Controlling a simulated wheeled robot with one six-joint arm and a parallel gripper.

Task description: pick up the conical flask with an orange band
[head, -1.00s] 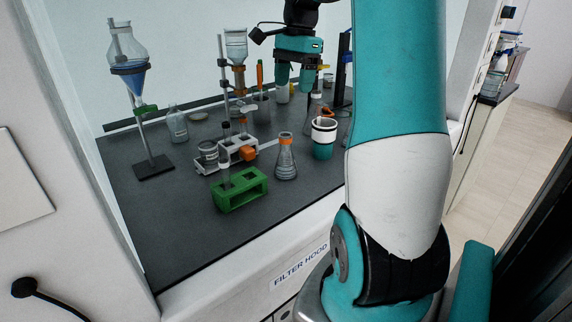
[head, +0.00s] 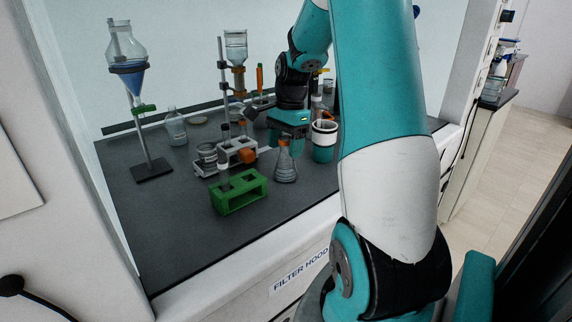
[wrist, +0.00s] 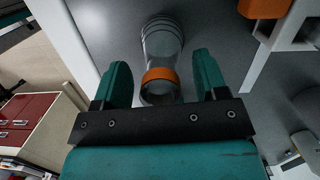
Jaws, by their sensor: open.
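The conical flask with an orange band (head: 286,168) stands upright on the dark hood worktop, behind and right of a green test tube rack (head: 239,192). The fingers are apart, one on each side of the neck, with gaps visible on both sides.
A white rack with an orange block (head: 247,156) is close to the flask's left. A teal and white cup (head: 324,141) stands close to its right. A stand with a blue-filled funnel (head: 133,83) is at far left. The worktop in front of the flask is clear.

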